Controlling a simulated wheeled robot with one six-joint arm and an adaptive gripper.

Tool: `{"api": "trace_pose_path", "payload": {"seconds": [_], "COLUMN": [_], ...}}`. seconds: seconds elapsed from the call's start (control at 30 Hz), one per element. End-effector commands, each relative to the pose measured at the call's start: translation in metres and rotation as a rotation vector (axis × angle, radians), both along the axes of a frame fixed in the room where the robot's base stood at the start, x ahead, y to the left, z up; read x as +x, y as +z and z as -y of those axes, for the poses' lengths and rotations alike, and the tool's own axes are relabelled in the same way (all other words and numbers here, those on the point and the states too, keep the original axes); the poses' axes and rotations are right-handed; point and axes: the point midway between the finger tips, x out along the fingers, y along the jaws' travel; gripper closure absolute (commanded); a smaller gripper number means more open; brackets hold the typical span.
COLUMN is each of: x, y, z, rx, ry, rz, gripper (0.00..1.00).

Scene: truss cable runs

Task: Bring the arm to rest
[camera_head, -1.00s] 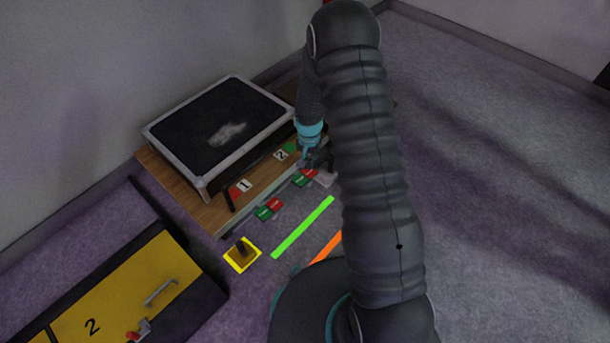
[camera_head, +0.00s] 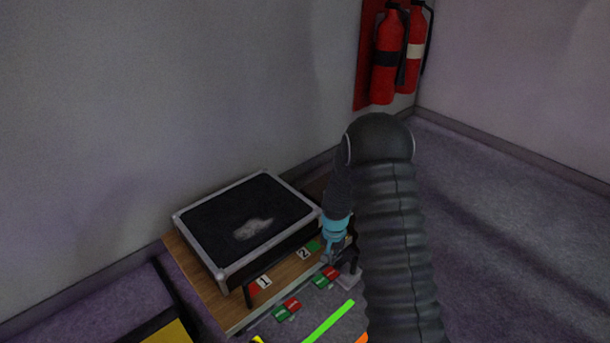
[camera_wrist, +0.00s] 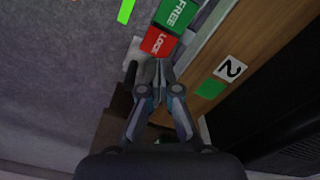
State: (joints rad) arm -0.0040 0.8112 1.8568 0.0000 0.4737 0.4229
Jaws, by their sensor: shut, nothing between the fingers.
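My arm (camera_head: 390,235) rises through the right middle of the head view, bent at the top, with its forearm pointing down to the wooden bench. My gripper (camera_wrist: 159,88) is shut and empty in the wrist view, fingertips together just below the red LOCK label. In the head view my gripper (camera_head: 340,250) shows only partly, near the bench's right front edge, by the number 2 label (camera_head: 304,253). Whether it touches anything is not clear.
A black case with a grey frame (camera_head: 247,222) lies on the wooden bench (camera_head: 205,285). Red and green labels (camera_head: 287,310) lie along its front. A green strip (camera_head: 329,324) marks the floor. Fire extinguishers (camera_head: 386,57) hang on the back wall. Open floor lies right.

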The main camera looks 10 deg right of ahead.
Motion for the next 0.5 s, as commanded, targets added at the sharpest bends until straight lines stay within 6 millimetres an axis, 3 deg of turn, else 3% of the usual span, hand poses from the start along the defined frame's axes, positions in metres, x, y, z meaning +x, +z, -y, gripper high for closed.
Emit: {"api": "trace_pose_path", "payload": {"seconds": [0.17,0.3,0.4,0.5], "x": [-0.004,-0.041,-0.067,-0.08], "y": [0.0,-0.007,0.013,0.035], "z": [0.0,0.0,0.0,0.0], "rx": [0.0,0.007,0.015,0.019], "ry": [0.041,0.118,0.172,0.205], "rz": [-0.02,-0.125,-0.176,-0.19], "gripper": [1.0,1.0,1.0,1.0]}}
